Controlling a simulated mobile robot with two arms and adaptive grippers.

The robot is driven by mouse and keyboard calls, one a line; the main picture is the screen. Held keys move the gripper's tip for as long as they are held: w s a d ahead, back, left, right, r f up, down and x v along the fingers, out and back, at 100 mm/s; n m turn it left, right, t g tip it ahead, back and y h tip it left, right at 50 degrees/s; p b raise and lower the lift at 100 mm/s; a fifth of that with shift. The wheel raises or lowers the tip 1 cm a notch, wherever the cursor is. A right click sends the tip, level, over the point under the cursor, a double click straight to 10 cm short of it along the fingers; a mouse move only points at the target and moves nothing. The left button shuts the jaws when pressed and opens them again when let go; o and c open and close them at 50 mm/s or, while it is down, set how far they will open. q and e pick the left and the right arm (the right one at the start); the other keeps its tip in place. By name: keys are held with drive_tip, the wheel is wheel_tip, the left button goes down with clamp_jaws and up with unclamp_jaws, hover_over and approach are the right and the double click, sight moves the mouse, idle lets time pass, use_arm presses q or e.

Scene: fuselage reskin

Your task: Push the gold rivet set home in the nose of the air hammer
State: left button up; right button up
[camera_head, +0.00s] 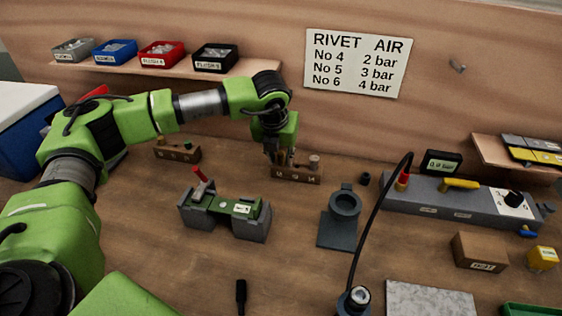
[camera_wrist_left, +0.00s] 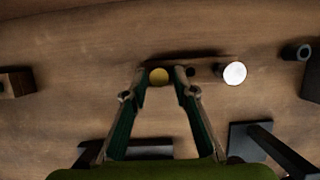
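The gold rivet set shows from above as a round gold top (camera_wrist_left: 159,76) in the left wrist view, in a wooden rack with a dark hole beside it. In the head view the wooden rack (camera_head: 298,174) stands near the back wall. My left gripper (camera_head: 277,157) points down over its left part. In the left wrist view its two fingers (camera_wrist_left: 160,82) are apart, one on each side of the gold top; contact cannot be told. A black hose runs to a dark round-ended tool (camera_head: 355,298) at the bottom edge, possibly the air hammer; its nose is not clear. My right gripper is not in view.
A silver-topped piece (camera_head: 314,160) stands at the rack's right end. A grey-green fixture (camera_head: 226,208) with a red-handled pin is in front. A dark ring stand (camera_head: 342,212) and a grey air manifold (camera_head: 440,198) are to the right.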

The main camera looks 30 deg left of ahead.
sight(281, 152)
use_arm(q)
clamp_jaws()
drive_tip(key=shift+r+p, duration=0.5)
drive_tip(key=shift+r, duration=1.3)
drive_tip(key=shift+r, duration=0.1)
drive_tip(key=shift+r+p, duration=0.7)
drive_tip(key=shift+r, duration=0.7)
